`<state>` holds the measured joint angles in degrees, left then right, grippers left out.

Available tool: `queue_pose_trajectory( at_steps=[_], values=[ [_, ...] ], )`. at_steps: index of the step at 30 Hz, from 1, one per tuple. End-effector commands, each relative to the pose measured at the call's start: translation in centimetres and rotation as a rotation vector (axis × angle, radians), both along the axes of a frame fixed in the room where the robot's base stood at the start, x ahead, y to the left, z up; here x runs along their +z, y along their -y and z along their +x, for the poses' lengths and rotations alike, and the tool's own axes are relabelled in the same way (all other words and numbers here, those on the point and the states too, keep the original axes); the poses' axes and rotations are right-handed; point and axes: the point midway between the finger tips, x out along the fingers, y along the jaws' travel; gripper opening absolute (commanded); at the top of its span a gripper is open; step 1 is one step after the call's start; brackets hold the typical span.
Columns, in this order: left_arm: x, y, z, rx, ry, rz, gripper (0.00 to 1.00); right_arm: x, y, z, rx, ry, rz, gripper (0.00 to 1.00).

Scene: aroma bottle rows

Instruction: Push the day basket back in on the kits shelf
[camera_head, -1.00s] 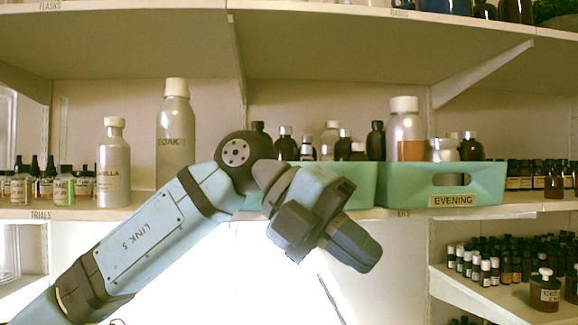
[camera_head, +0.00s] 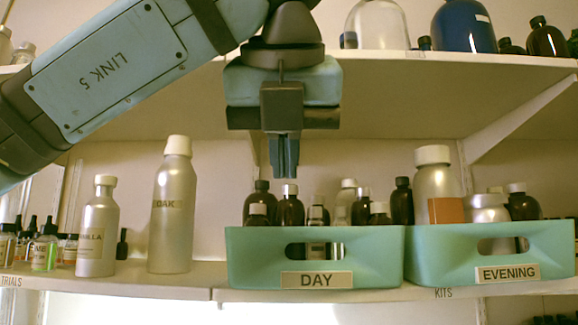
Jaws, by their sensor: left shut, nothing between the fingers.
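My right gripper is not in view.
A silver OAK bottle (camera_head: 172,215) and a shorter silver bottle (camera_head: 98,235) stand left of the day basket. Small dropper bottles (camera_head: 45,248) are at the far left. An upper shelf (camera_head: 430,65) with a bracket (camera_head: 520,115) hangs above.

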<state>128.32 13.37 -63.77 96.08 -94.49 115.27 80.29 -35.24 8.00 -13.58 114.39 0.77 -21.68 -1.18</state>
Motion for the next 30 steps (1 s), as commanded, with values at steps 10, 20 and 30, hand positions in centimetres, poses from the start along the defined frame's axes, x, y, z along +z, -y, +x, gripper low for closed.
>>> queue_pose_trajectory(
  at_steps=[10, 20, 30],
  values=[
    [-4.9, 0.0, 5.1, -0.003, -0.006, 0.000, 0.00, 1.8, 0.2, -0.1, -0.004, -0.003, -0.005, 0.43],
    [-5.5, 0.0, 9.2, -0.002, -0.004, -0.001, 0.00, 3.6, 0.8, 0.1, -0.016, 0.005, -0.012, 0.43],
    [-5.6, 0.0, 9.6, -0.004, -0.003, -0.001, 0.00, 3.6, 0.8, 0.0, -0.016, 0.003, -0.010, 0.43]
  ],
)
